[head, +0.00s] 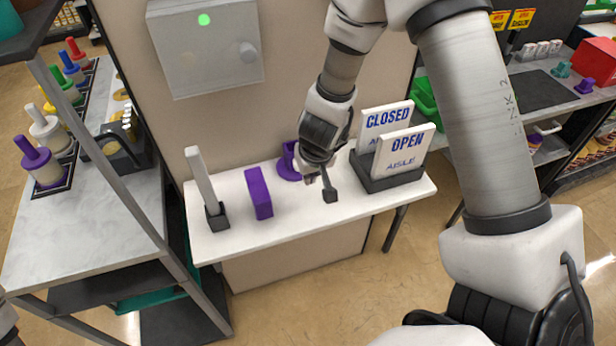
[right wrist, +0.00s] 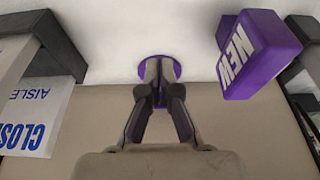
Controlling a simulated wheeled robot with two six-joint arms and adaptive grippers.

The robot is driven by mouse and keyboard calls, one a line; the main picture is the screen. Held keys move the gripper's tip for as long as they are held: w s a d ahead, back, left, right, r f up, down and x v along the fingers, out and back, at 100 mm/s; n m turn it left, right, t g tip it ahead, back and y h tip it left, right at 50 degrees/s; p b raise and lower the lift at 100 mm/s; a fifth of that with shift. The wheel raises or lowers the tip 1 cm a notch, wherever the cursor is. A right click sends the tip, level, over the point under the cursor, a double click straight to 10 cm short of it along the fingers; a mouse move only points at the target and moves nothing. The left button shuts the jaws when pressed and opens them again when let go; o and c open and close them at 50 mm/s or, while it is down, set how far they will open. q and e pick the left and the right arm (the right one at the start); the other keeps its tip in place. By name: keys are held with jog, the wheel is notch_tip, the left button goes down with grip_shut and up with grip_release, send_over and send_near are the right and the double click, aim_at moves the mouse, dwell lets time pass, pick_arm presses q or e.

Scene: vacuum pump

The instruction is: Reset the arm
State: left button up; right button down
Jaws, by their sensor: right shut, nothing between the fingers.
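My right gripper (head: 322,184) hangs over the white shelf table, in front of the sign holder and the purple round piece. Its fingers are shut and empty. In the right wrist view the fingertips (right wrist: 160,72) come together in front of the purple round piece (right wrist: 172,67), partly hiding it. That piece (head: 288,166) stands on the table just left of my right arm in the head view. The right arm reaches in from the right across the head view. My left gripper does not show.
The white table (head: 290,225) carries a purple block (head: 258,193), an upright white panel in a dark base (head: 207,190), and a dark holder (head: 385,180) with CLOSED and OPEN signs. A grey box with a green light (head: 205,48) is behind. Shelves flank both sides.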

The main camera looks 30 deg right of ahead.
jog(key=r, duration=0.2)
jog(key=g+b, duration=0.3)
send_near(326, 227)
jog(key=shift+n, duration=0.4)
jog(key=f, duration=0.4)
jog(key=s+f, duration=0.1)
jog(key=f, duration=0.2)
jog(key=shift+s+a, duration=0.1)
jog(key=shift+a, duration=0.15)
pick_arm(q)
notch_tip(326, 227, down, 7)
jog(key=b, duration=0.5)
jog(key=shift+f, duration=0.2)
pick_arm(e)
jog(key=s+a+f, duration=0.1)
jog(key=s+f, duration=0.6)
jog(key=s+a+f+n+y, duration=0.1)
jog(key=s+a+f, duration=0.1)
jog(key=s+f, duration=0.6)
jog(key=shift+a, duration=0.3)
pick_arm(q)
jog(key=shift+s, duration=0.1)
pick_arm(e)
jog(key=shift+s, duration=0.1)
